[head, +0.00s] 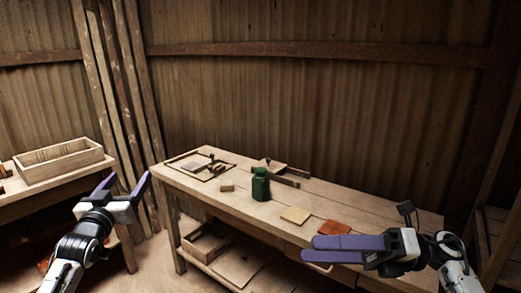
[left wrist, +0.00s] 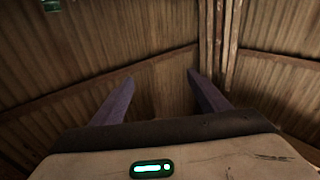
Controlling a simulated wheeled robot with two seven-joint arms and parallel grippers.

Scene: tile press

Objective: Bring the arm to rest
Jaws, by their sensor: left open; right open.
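My left gripper (head: 123,184) is in the air left of the long workbench (head: 240,199), its two purple fingers spread apart and pointing up. In the left wrist view its fingers (left wrist: 159,78) are apart with nothing between them, facing the corrugated wall. My right gripper (head: 309,249) is over the front edge of the bench at the right. Its purple fingers lie almost level, pointing left, with a narrow gap and no object visible in it.
On the bench are a green jar (head: 261,185), a pale tile (head: 295,215), an orange tile (head: 334,228), a small block (head: 227,188) and a board with tools (head: 201,166). A wooden crate (head: 62,162) stands on the left table. Wooden posts (head: 113,90) rise behind.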

